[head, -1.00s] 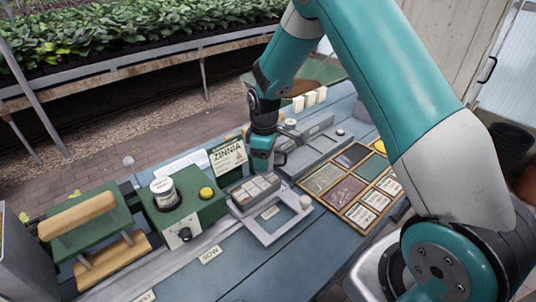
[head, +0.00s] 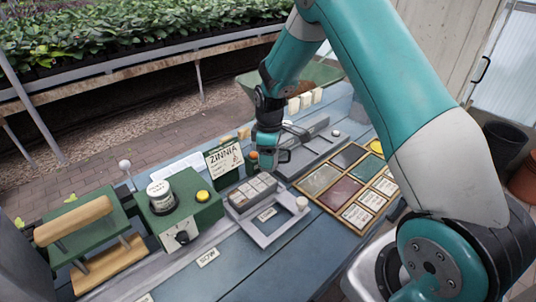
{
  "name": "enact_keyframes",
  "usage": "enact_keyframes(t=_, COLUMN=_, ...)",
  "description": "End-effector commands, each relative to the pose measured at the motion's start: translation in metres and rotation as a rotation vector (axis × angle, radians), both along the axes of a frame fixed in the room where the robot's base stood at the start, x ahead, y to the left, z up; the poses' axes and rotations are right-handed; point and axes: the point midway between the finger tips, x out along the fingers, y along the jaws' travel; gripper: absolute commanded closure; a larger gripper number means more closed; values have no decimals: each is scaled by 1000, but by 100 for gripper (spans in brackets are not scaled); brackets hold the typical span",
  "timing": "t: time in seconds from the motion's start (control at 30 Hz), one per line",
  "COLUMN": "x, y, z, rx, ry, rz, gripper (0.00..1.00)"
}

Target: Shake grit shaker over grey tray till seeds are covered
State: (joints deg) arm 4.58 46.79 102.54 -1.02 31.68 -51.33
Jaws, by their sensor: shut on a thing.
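The grey tray (head: 235,205) with several small cells sits in a light grey frame (head: 272,238) at the middle of the bench. Seeds in the cells are too small to make out. My gripper (head: 269,163) is low over the bench, behind and a little right of the tray. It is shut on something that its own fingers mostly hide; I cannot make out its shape. A small orange-topped thing (head: 253,155) shows just left of the fingers; I cannot tell whether it is held or stands behind. I cannot clearly identify the grit shaker.
A ZINNIA sign (head: 224,159) stands behind the tray. Right is a wooden-framed board (head: 331,214) with several panels. Grey long equipment (head: 315,140) lies behind.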

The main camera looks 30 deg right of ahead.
Motion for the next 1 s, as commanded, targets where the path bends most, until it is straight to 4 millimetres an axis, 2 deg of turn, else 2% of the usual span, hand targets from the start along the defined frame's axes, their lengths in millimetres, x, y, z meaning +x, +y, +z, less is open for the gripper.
enact_keyframes(t=0.2, x=6, y=-29, z=0, rx=0, ry=0, rz=-2, gripper=68)
enact_keyframes(t=0.33, x=7, y=-35, z=0, rx=0, ry=0, rz=-1, gripper=68)
enact_keyframes(t=0.47, x=6, y=-30, z=0, rx=1, ry=1, rz=2, gripper=68)
enact_keyframes(t=0.7, x=1, y=-7, z=0, rx=0, ry=0, rz=1, gripper=68)
enact_keyframes(t=1.0, x=1, y=-6, z=2, rx=0, ry=0, rz=0, gripper=68)
